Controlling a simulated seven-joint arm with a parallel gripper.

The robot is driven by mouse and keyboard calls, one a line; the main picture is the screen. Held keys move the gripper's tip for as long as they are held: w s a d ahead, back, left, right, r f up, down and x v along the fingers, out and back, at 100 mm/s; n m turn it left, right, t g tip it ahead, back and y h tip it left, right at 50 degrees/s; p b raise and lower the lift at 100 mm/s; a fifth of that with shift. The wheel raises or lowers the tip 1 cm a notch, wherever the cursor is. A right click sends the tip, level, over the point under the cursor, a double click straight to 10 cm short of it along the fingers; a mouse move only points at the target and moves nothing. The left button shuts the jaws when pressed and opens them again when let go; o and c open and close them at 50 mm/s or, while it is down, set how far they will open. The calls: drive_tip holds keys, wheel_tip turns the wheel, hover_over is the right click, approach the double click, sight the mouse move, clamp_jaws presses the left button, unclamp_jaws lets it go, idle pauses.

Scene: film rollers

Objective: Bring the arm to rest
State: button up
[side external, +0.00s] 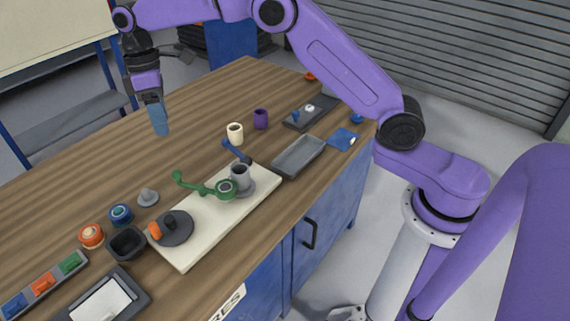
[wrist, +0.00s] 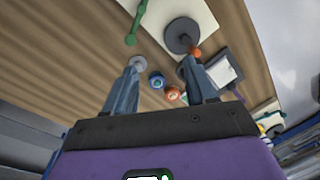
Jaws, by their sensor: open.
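My purple arm reaches over the wooden bench (side external: 70,185) from the right. My gripper (side external: 160,132) hangs with its blue fingers pointing down, above the far left part of the bench. In the wrist view my gripper (wrist: 165,85) shows its two fingers wide apart with nothing held between them. The fingers are clear of every object.
A blue roll (side external: 120,214), an orange roll (side external: 91,235), a dark bowl (side external: 128,243) and a grey cone (side external: 148,196) stand front left. A cream cup (side external: 235,133) and purple cup (side external: 260,118) stand near the middle. A grey tray (side external: 298,157) lies to the right.

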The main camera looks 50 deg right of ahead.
drive_tip(key=s+r, duration=0.3)
drive_tip(key=s, duration=0.9)
drive_tip(key=s+d+f, duration=0.1)
drive_tip(key=s+d, duration=0.4)
drive_tip(key=s, duration=0.4)
drive_tip(key=s+d+f+t, duration=0.1)
drive_tip(key=s+d+f, duration=0.1)
drive_tip(key=s+d, duration=0.4)
drive_tip(key=s+d+f+n, duration=0.1)
drive_tip(key=s+d, duration=0.4)
drive_tip(key=s, duration=0.7)
drive_tip(key=shift+d+f+t, duration=0.2)
drive_tip(key=shift+d+t, duration=0.1)
